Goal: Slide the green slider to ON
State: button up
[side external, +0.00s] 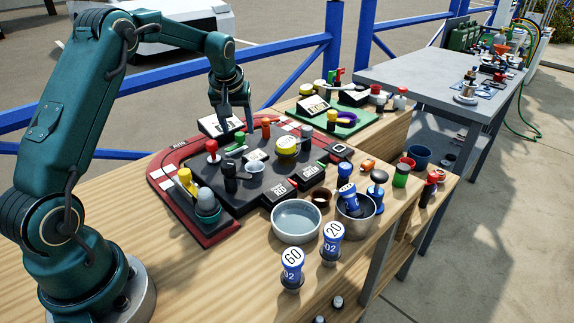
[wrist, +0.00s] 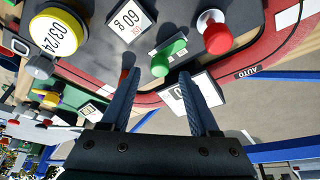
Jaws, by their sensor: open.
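The green slider (side external: 238,143) sits on the dark panel between a red ball knob and an orange knob. In the wrist view the green slider (wrist: 168,58) is a round-ended green handle on a dark plate with pale lettering too small to read. My gripper (side external: 236,125) points down over the far side of the panel, just behind the slider. In the wrist view my gripper (wrist: 158,74) is open, its two blue fingers apart with nothing between the tips. The slider appears just beyond the fingertips; I cannot tell whether they touch anything.
The red ball knob (wrist: 214,34) is beside the slider. A tilted white display (side external: 221,124) stands behind it, and a yellow button (side external: 288,147) is to its right. A metal bowl (side external: 297,222) and blue-topped weights (side external: 292,264) stand in front. The wooden tabletop at front left is clear.

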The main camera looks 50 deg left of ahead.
jog(key=shift+x, duration=1.1)
jog(key=shift+c, duration=0.4)
grip_shut()
